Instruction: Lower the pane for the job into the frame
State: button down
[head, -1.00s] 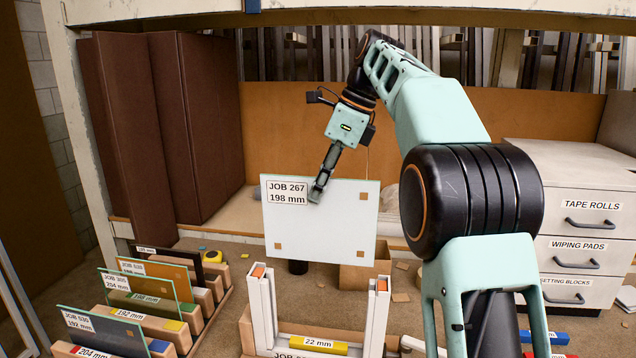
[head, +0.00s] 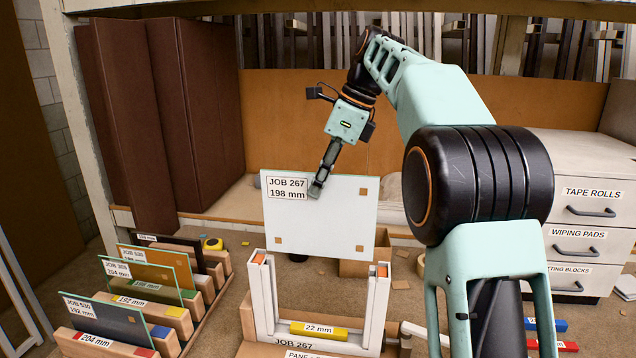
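The white pane (head: 322,222) is labelled JOB 267, 198 mm and has small brown squares near its corners. My gripper (head: 316,188) is shut on its upper edge, near the label. The pane hangs upright above and slightly behind the frame (head: 262,298), whose two white uprights have orange pieces at their tops. A yellow 22 mm block (head: 319,331) lies across the bottom of the frame. A JOB 267 label (head: 294,345) shows on the base below it. Whether the pane touches the uprights I cannot tell.
A rack at the left holds other panes, among them a grey JOB 530 pane (head: 108,324) and a green-edged JOB 305 pane (head: 140,277). A drawer cabinet (head: 590,217) stands at the right. Blue and red blocks (head: 545,324) lie at the lower right.

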aim_at(339, 236)
notch_tip(339, 236, down, 23)
jog(key=b, duration=1.2)
jog(key=c, duration=2.1)
grip_release()
jog(key=v, duration=1.2)
